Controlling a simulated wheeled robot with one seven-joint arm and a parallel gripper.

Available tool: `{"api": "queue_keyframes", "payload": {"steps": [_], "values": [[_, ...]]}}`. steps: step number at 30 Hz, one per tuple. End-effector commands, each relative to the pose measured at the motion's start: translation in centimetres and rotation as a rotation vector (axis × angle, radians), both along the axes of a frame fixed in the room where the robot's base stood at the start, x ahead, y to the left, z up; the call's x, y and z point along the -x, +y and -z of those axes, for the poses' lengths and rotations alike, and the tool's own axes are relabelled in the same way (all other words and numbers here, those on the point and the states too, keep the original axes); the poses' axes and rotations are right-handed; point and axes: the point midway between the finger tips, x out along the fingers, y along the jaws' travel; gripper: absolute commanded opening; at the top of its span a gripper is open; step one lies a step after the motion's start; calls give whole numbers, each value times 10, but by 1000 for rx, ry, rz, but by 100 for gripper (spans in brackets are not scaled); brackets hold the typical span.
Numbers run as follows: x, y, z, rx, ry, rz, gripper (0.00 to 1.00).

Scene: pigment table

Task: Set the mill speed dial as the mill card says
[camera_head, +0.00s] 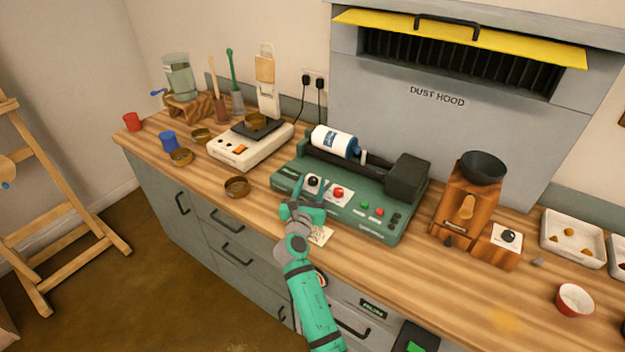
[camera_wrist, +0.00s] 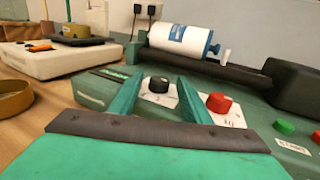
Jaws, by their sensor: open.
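The green mill (camera_head: 360,223) stands mid-counter with a white jar (camera_head: 334,141) lying on its rollers. Its front panel has a black dial (camera_head: 313,181) and, to the right, a red knob (camera_head: 339,193). Their labels are too small to read. My gripper (camera_head: 308,196) is open in front of the panel. In the wrist view, the black dial (camera_wrist: 158,84) appears between my two green fingers, and the red knob (camera_wrist: 219,103) lies right of them. I cannot tell whether the fingers touch the dial. A small paper card (camera_head: 321,236) lies at the mill's front, partly hidden by my arm; its writing is unreadable.
A white scale (camera_head: 240,150) stands left of the mill, with a brass dish (camera_head: 237,187) in front. Right are green and red buttons (camera_head: 372,208) on the mill, then a wooden stand with a black bowl (camera_head: 483,167). The dust hood (camera_head: 450,120) is behind.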

Motion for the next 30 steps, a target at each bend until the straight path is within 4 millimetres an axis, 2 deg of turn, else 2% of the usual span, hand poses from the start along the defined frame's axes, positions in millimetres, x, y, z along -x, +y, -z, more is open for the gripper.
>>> {"api": "queue_keyframes", "payload": {"steps": [6,18,23,24,30], "values": [[-21,-3,0,0,0,-1,44],[-26,-4,0,-1,1,-1,44],[-26,-1,0,-1,1,-4,5],[-26,-1,0,-1,1,-4,3],[-27,-1,0,-2,1,2,3]]}}
